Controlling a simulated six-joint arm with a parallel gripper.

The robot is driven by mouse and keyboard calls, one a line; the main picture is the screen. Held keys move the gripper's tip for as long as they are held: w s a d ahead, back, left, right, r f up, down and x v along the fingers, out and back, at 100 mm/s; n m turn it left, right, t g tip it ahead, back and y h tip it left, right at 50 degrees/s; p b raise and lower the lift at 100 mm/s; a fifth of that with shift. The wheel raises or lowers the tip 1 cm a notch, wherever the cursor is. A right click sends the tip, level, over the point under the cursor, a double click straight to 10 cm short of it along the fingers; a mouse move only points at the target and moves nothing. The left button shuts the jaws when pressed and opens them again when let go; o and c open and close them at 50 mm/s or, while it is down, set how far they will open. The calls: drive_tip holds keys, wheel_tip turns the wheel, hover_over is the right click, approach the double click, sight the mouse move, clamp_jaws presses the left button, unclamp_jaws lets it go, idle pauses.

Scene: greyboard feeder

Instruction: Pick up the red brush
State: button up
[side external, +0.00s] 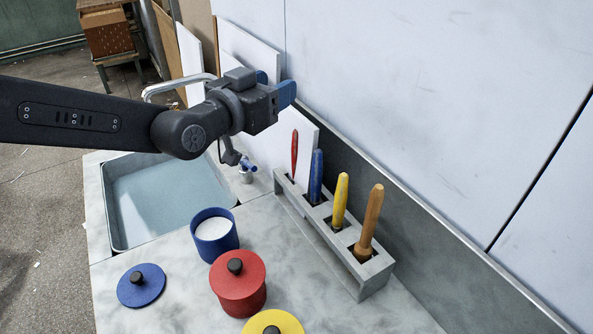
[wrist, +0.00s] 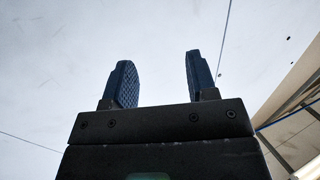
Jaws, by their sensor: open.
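The red brush (side external: 294,152) stands upright in the end slot of a grey holder (side external: 377,284), at the end nearest the sink. Only its thin red handle shows; its lower end is hidden in the slot. My gripper (side external: 276,85) is above and a little left of the red brush in the side view, apart from it. In the wrist view my gripper (wrist: 158,82) has its two blue fingers spread, with nothing between them. The wrist view shows no brush.
Blue (side external: 316,175), yellow (side external: 340,200) and wooden (side external: 369,222) handles stand in the same holder. A blue pot (side external: 214,246), a red lidded pot (side external: 238,285) and a blue lid (side external: 141,287) are on the counter. The sink (side external: 165,200) is at left; a wall (side external: 420,100) rises behind the holder.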

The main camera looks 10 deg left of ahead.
approach(294, 153)
drive_tip(key=x, duration=0.5)
drive_tip(key=shift+w+d+r, duration=0.1)
drive_tip(key=shift+d+r, duration=0.1)
drive_tip(key=shift+r, duration=0.15)
drive_tip(key=shift+w+d+f, duration=0.2)
drive_tip(key=shift+w+f, duration=0.2)
drive_tip(key=shift+w, duration=0.15)
drive_tip(key=shift+x, duration=3.15)
drive_tip(key=shift+a, duration=0.15)
clamp_jaws()
